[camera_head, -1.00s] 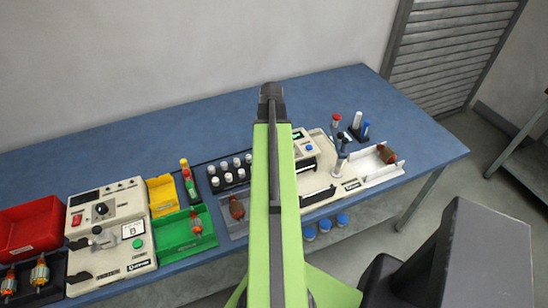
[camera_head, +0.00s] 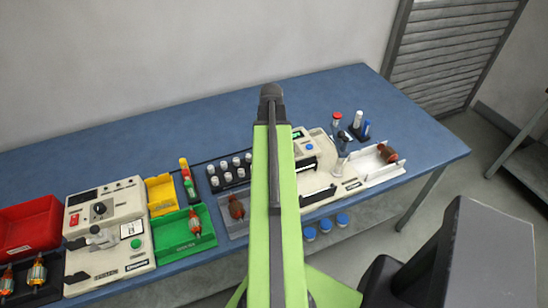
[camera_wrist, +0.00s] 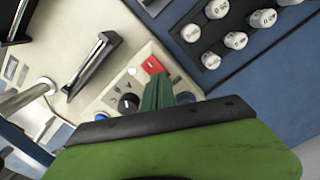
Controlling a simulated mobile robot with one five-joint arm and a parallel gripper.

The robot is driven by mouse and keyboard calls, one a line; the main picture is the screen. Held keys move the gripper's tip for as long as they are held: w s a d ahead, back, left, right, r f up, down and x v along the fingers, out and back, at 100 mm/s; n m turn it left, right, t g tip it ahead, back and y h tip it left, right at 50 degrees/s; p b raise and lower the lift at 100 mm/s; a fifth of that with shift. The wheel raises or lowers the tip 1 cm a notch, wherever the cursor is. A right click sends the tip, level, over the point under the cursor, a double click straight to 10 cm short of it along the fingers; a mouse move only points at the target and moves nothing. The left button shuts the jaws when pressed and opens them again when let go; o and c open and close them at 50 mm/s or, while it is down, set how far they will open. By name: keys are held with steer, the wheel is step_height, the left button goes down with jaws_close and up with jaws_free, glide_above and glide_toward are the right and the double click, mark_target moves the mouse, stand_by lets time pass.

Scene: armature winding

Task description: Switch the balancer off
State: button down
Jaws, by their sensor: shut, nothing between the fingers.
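The balancer (camera_head: 318,188) is a cream machine on the blue bench, partly hidden behind my green arm in the head view. My gripper is hidden by the arm in the head view.
A rack of white-capped bottles (camera_wrist: 233,35) stands beside the panel. A second cream machine (camera_head: 110,265), a green bin (camera_head: 180,246), a yellow bin (camera_head: 161,193) and a red bin (camera_head: 28,228) are at the left. The back of the bench is clear.

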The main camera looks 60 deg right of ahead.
steer(key=shift+f, duration=0.3)
step_height(320, 180, up, 7)
steer(key=p, duration=0.6)
steer(key=shift+p, duration=0.3)
